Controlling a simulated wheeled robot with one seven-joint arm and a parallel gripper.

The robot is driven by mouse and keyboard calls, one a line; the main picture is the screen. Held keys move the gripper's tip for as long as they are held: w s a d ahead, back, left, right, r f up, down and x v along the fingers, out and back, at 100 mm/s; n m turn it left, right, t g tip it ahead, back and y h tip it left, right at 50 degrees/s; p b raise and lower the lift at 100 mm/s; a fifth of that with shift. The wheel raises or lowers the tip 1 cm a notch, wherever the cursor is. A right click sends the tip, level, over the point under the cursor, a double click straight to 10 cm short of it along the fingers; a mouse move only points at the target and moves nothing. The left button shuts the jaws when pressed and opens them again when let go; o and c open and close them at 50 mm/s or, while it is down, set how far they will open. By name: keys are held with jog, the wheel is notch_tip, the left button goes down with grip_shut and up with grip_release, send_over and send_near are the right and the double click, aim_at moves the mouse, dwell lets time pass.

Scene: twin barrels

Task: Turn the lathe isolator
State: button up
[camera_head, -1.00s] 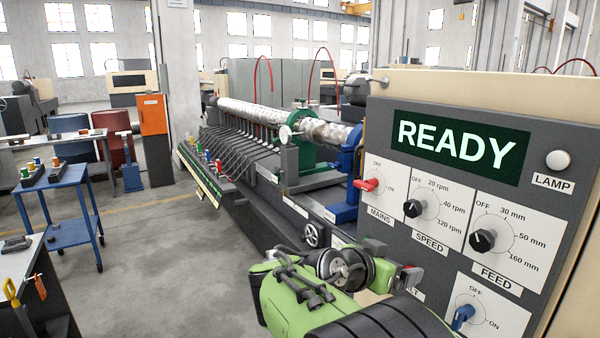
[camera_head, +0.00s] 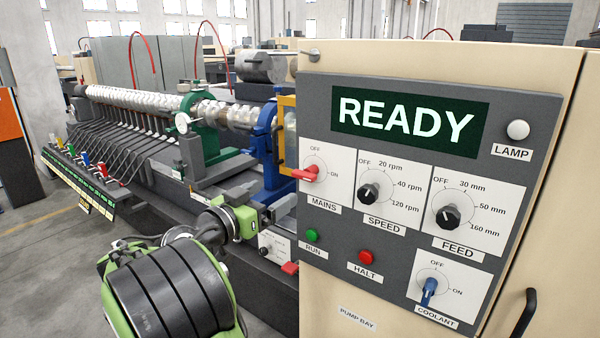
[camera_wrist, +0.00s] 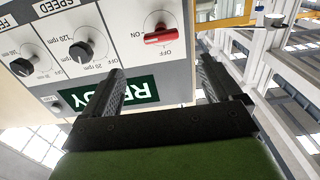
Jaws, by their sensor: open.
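The lathe isolator is the red MAINS switch (camera_head: 305,173) at the upper left of the grey control panel. OFF is marked above it and ON to its right. Its red handle points left and slightly down in the head view. In the upside-down wrist view the red handle (camera_wrist: 161,36) lies nearly level on its white plate. My gripper (camera_wrist: 162,67) is open and empty, its two dark fingers apart below the switch in that picture, not touching it.
The panel also has a READY display (camera_head: 405,117), a white lamp (camera_head: 518,130), a SPEED knob (camera_head: 374,189), a FEED knob (camera_head: 451,212), a green RUN button (camera_head: 312,236), a red HALT button (camera_head: 366,256) and a blue COOLANT switch (camera_head: 430,287). The lathe bed runs behind at left.

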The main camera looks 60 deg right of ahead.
aim_at(300, 177)
jog(key=d, duration=0.4)
jog(key=s+d+p, duration=0.1)
jog(key=d, duration=0.3)
jog(key=d+p, duration=0.1)
jog(key=d, duration=0.4)
jog(key=shift+s, duration=0.4)
jog(key=c, duration=1)
jog(key=shift+o, duration=0.2)
jog(key=shift+n, duration=0.4)
jog(key=n+p, duration=0.1)
jog(key=n, duration=0.2)
jog(key=shift+w+n, duration=0.1)
jog(key=shift+n, duration=0.3)
jog(key=n+p, duration=0.2)
jog(key=n, duration=0.2)
jog(key=shift+n, duration=0.3)
jog(key=n+p, duration=0.3)
jog(key=n, duration=0.1)
jog(key=shift+w, duration=0.1)
jog(key=shift+f+n+p, duration=0.2)
jog(key=shift+n+p, duration=1.25)
jog(key=shift+n, duration=0.85)
